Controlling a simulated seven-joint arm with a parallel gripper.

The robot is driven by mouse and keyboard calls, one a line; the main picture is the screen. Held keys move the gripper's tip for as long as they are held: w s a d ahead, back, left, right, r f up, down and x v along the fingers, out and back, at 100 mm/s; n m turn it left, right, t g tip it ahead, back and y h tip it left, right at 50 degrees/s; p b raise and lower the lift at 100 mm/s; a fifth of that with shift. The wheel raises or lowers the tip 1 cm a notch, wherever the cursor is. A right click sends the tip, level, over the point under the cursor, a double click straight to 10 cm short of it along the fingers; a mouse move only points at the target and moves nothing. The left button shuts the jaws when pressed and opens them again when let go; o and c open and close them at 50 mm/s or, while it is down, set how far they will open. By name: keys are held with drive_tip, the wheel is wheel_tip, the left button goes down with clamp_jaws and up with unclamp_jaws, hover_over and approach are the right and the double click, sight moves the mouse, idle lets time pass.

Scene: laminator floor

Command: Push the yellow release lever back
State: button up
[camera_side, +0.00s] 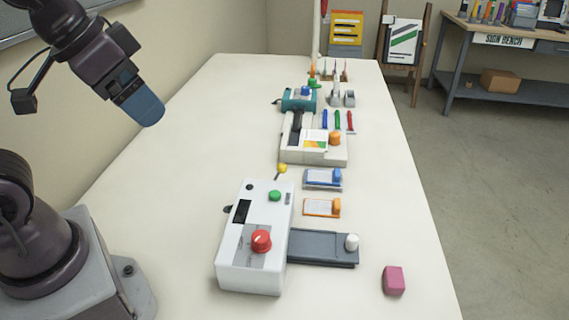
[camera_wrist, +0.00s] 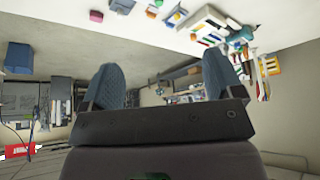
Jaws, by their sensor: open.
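The yellow release lever (camera_side: 282,168) is a yellow ball on a thin stalk at the far end of the white laminator (camera_side: 229,262). The laminator has a red knob (camera_side: 261,241), a green button (camera_side: 274,196) and a dark window on top. My gripper (camera_side: 148,112) is up in the air at the upper left, well away from the lever and touching nothing. In the wrist view its two blue fingers stand wide apart with nothing between them (camera_wrist: 162,85). I cannot make out the lever in the wrist view.
A grey tray (camera_side: 312,248) with a white knob juts right from the laminator. A pink block (camera_side: 393,281) lies near the table's right edge. Blue and orange card holders (camera_side: 322,207), a cream machine (camera_side: 300,150) and pens stand farther back. The table's left side is clear.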

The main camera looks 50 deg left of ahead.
drive_tip(key=shift+d+f, duration=0.15)
drive_tip(key=shift+f, duration=0.05)
drive_tip(key=c, duration=0.4)
drive_tip(key=shift+w+d+f+m+g, duration=0.25)
drive_tip(key=shift+w+d+f+g, duration=0.1)
drive_tip(key=shift+w+f+g, duration=0.2)
drive_tip(key=shift+w+d+f+m+g, duration=0.25)
drive_tip(key=shift+w+d+f+g, duration=0.15)
drive_tip(key=shift+w+f, duration=0.25)
drive_tip(key=c, duration=1)
drive_tip(key=shift+m+g+y, duration=0.3)
drive_tip(key=shift+m+g, duration=0.1)
drive_tip(key=shift+g, duration=0.45)
drive_tip(key=w, duration=0.1)
drive_tip(key=w+d+f, duration=0.1)
drive_tip(key=w, duration=0.1)
drive_tip(key=w+f, duration=0.1)
drive_tip(key=w, duration=0.1)
drive_tip(key=shift+d+f, duration=0.1)
drive_tip(key=shift+d, duration=0.15)
clamp_jaws()
drive_tip(key=w+d+f+n+y, duration=0.3)
drive_tip(key=w+f, duration=0.3)
drive_tip(key=w, duration=0.4)
drive_tip(key=w+d+f+n+y, duration=0.3)
drive_tip(key=w+f+n, duration=0.2)
drive_tip(key=w, duration=0.5)
drive_tip(key=shift+w+f+y, duration=0.3)
drive_tip(key=shift+w+f, duration=0.1)
drive_tip(key=shift+f, duration=0.35)
